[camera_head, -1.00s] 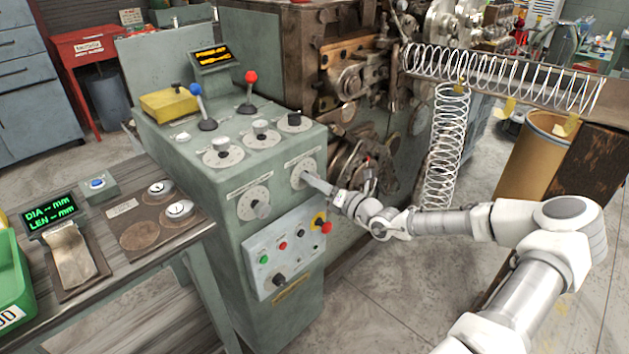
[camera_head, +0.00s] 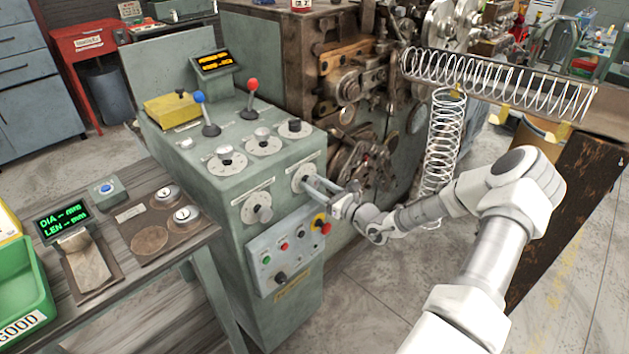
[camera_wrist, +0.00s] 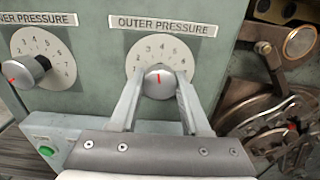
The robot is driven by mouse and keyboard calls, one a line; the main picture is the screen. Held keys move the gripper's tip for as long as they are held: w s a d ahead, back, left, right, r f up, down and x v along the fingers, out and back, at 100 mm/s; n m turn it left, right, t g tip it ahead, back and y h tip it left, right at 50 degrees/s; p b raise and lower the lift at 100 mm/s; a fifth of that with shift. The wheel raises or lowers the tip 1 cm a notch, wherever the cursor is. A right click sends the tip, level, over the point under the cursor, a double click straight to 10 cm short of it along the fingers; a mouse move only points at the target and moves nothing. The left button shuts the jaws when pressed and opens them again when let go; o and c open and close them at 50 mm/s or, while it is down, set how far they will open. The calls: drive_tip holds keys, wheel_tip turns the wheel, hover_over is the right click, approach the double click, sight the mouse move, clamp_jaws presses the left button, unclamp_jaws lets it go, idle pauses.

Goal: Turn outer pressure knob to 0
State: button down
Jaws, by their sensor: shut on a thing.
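The outer pressure knob (camera_wrist: 159,82) is a round grey knob with a red mark, on a white numbered dial (camera_wrist: 134,58) under the label OUTER PRESSURE. The red mark points nearly straight up, toward the dial's upper middle numbers. My gripper (camera_wrist: 159,90) has one finger on each side of the knob and is shut on it. In the head view my gripper (camera_head: 310,182) reaches the panel's front face at the outer dial (camera_head: 301,171), where the fingers partly hide the knob. Part of the dial's lower scale is hidden by the fingers.
A control box (camera_head: 290,247) with buttons and a yellow-and-red stop button (camera_head: 321,223) is below. Machine wheels (camera_head: 362,160) are close on the right. Open floor lies in front.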

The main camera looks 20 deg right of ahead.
drive_tip(key=n, duration=0.5)
drive_tip(key=shift+f+n+b, duration=0.1)
drive_tip(key=shift+n+b, duration=0.2)
drive_tip(key=shift+n, duration=0.1)
drive_tip(key=n+b, duration=0.3)
drive_tip(key=n, duration=0.2)
drive_tip(key=shift+f+b, duration=0.15)
drive_tip(key=shift+b, duration=0.2)
drive_tip(key=n+b, duration=0.4)
drive_tip(key=shift+f, duration=0.1)
drive_tip(key=n+b, duration=0.3)
drive_tip(key=b, duration=0.2)
drive_tip(key=shift+b, duration=0.35)
drive_tip(key=n+b, duration=0.2)
drive_tip(key=b, duration=0.2)
drive_tip(key=shift+n+b, duration=0.4)
drive_tip(key=shift+r+n+b, duration=0.25)
drive_tip(key=shift+n+b, duration=0.25)
drive_tip(key=shift+b, duration=0.45)
drive_tip(key=shift+r+n+b, duration=0.15)
drive_tip(key=shift+n+b, duration=0.15)
drive_tip(key=shift+c, duration=1.9)
unclamp_jaws()
drive_tip(key=shift+s, duration=0.1)
